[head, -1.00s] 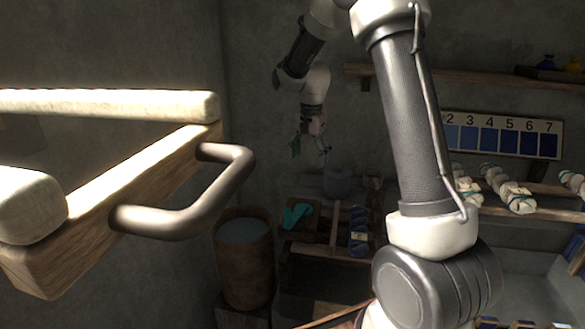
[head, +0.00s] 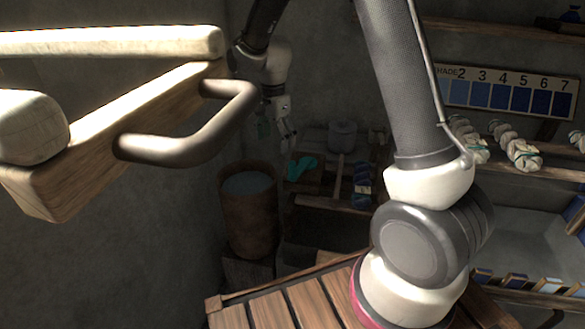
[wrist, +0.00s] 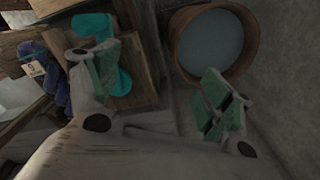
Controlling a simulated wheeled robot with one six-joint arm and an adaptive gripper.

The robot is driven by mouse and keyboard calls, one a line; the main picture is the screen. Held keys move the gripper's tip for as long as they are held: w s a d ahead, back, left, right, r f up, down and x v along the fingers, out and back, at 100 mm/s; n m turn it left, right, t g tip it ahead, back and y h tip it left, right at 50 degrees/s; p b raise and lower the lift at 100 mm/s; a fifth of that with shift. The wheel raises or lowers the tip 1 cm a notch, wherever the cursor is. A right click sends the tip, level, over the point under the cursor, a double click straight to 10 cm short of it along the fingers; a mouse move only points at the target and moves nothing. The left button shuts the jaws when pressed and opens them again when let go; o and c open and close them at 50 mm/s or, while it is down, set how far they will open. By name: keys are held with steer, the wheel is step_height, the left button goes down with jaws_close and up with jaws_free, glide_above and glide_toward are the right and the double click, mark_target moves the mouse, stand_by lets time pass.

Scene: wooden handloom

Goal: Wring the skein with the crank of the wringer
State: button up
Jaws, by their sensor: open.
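My gripper (head: 276,138) hangs open and empty near the back wall, above and slightly right of the wooden tub in the head view. In the wrist view its two green-padded fingers (wrist: 160,78) are spread wide with nothing between them. A blue skein with a pale tag (head: 361,185) lies on the wooden stand right of the tub; it also shows at the left of the wrist view (wrist: 58,82). I cannot make out the wringer or its crank for certain.
The wooden tub (head: 249,224) holds grey-blue liquid. Teal gloves (head: 300,167) lie on a wooden box beside it. A grey pot (head: 342,135) stands behind. Pale skeins (head: 522,153) rest on a rack at right, under the shade card (head: 507,94).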

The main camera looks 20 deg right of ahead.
mark_target(292, 162)
steer(key=s, duration=0.3)
steer(key=s+d, duration=0.1)
steer(key=s, duration=0.5)
steer(key=shift+d, duration=0.3)
step_height(292, 162, down, 4)
steer(key=shift+s+d, duration=0.1)
steer(key=shift+s, duration=0.05)
steer(key=shift+f, duration=0.55)
steer(key=shift+c, duration=0.2)
jaws_close()
